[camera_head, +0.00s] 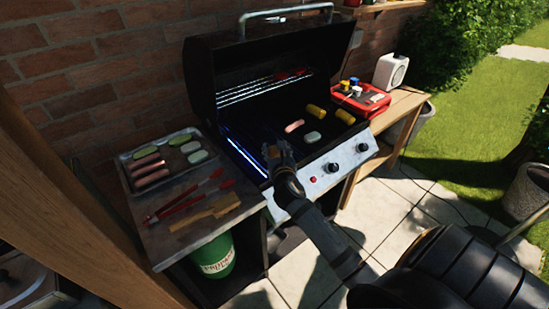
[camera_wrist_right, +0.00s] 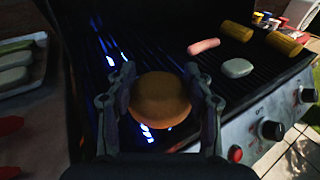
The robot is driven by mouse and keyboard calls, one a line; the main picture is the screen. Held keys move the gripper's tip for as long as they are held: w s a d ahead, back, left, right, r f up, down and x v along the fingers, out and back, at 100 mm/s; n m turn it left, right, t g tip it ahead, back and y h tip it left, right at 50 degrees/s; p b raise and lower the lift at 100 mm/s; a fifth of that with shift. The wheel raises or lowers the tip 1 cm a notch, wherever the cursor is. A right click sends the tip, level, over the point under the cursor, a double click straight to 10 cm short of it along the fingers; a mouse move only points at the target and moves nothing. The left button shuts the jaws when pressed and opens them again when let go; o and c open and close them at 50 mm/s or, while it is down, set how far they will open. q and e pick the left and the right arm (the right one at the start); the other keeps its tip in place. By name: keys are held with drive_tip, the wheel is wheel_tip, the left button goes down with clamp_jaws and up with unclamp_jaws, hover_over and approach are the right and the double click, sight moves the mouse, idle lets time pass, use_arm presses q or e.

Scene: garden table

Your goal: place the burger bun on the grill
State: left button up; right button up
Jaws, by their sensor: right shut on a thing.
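My right gripper (camera_head: 277,152) is over the front left part of the grill, shut on the burger bun. In the right wrist view the bun (camera_wrist_right: 160,99) is a round, tan-brown disc between the two fingers of the gripper (camera_wrist_right: 160,95). In the head view the gripper mostly hides the bun. The grill (camera_head: 282,110) stands open with dark grates, and blue flames show under the left side. I cannot tell whether the bun touches the grate. My left gripper is not in view.
On the grill's right half lie two corn pieces (camera_head: 317,111), a sausage (camera_head: 294,126) and a pale patty (camera_head: 313,137). A tray (camera_head: 127,178) of sausages and other pieces, red tongs (camera_head: 178,203) and a wooden brush (camera_head: 206,213) lie on the left side shelf. A red caddy (camera_head: 374,103) stands right.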

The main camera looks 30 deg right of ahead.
sight(275, 150)
drive_tip(key=shift+w+d+f, duration=0.2)
drive_tip(key=shift+w+f, duration=0.25)
drive_tip(key=shift+f, duration=0.15)
drive_tip(key=shift+w+d+f, duration=0.2)
drive_tip(key=shift+w+f, duration=0.2)
drive_tip(key=shift+f, duration=0.2)
wheel_tip(275, 150, down, 3)
drive_tip(key=shift+w+f+b, duration=0.15)
drive_tip(key=shift+f+b, duration=0.05)
drive_tip(key=shift+b, duration=0.35)
drive_tip(key=o, duration=1)
drive_tip(key=shift+c, duration=0.2)
drive_tip(key=shift+r, duration=0.1)
drive_tip(key=v, duration=1.2)
